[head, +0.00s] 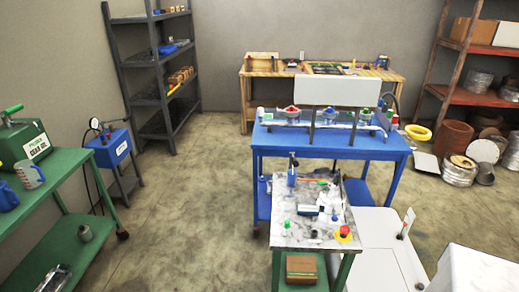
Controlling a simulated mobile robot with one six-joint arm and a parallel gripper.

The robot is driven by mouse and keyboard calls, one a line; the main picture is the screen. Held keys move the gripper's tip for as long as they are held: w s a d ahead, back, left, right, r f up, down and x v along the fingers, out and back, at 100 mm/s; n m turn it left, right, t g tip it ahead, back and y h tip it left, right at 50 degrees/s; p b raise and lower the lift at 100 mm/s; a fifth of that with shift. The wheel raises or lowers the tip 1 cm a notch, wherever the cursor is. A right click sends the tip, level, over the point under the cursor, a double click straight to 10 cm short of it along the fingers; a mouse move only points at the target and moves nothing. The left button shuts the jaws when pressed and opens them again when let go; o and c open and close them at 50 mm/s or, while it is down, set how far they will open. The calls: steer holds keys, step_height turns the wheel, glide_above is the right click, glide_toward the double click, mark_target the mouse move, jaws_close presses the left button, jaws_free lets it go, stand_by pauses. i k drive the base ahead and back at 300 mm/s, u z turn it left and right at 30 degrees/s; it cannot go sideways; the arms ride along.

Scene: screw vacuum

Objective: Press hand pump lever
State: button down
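No lever can be clearly made out at this size. A blue box-shaped unit (112,150) with a round gauge and a hose stands on a small stand at the left; it looks like a hand pump, but I cannot be sure. A small upright blue device (292,172) stands at the back left of the near workbench and could also be a pump. My gripper is not in view, so I cannot tell its state or its distance from either unit.
A green cart (62,182) with an oil container (28,140) stands at the left. The near workbench (305,236) holds small parts and a red button (344,231). A blue table (385,147) stands behind it. The floor (190,200) between cart and workbench is clear.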

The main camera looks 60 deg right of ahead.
mark_target(295, 163)
steer(key=i, duration=1.45)
steer(key=z, duration=0.6)
